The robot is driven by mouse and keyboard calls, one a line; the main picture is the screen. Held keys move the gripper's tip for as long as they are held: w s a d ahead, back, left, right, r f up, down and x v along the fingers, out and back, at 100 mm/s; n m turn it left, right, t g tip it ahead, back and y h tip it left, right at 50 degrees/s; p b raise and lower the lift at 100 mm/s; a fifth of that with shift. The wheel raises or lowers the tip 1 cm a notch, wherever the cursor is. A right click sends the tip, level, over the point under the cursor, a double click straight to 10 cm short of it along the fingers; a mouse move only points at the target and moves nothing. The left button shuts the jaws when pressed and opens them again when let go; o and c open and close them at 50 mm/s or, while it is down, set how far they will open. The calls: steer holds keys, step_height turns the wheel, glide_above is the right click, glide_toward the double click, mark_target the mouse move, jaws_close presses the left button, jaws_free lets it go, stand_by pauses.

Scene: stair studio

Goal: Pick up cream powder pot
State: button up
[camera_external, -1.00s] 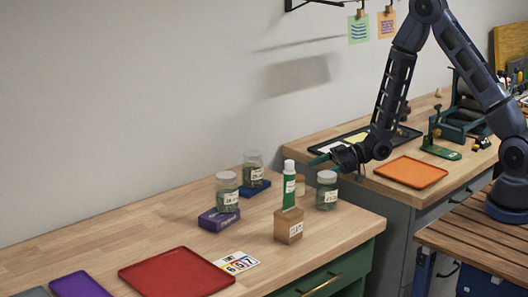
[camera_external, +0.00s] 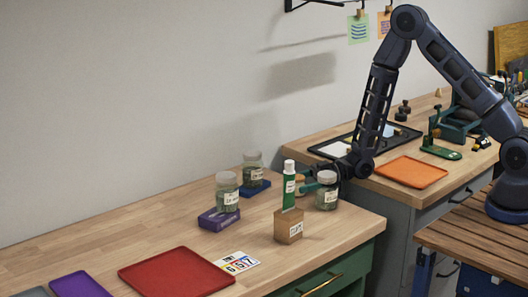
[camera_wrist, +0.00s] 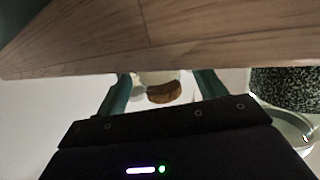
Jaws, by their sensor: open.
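The small cream powder pot (camera_external: 299,187) stands on the wooden bench, partly hidden behind the green tube and beside a glass jar. In the wrist view the cream pot (camera_wrist: 158,78) with its brown lid shows upside down, between or just beyond my two green fingers. My gripper (camera_external: 309,183) is low over the bench, reaching in from the right behind the glass jar. In the wrist view my gripper (camera_wrist: 163,88) is open, with a finger on each side of the pot. I cannot tell whether the fingers touch it.
A glass jar (camera_external: 327,191) with dark contents stands close to the gripper; it also fills the right of the wrist view (camera_wrist: 288,92). A green tube (camera_external: 289,188) stands on a wooden block (camera_external: 288,227) in front. Two more jars stand left. A red tray (camera_external: 176,271) lies front left.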

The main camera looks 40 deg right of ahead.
steer(key=shift+x, duration=0.85)
steer(key=c, duration=1.1)
steer(key=shift+r, duration=0.15)
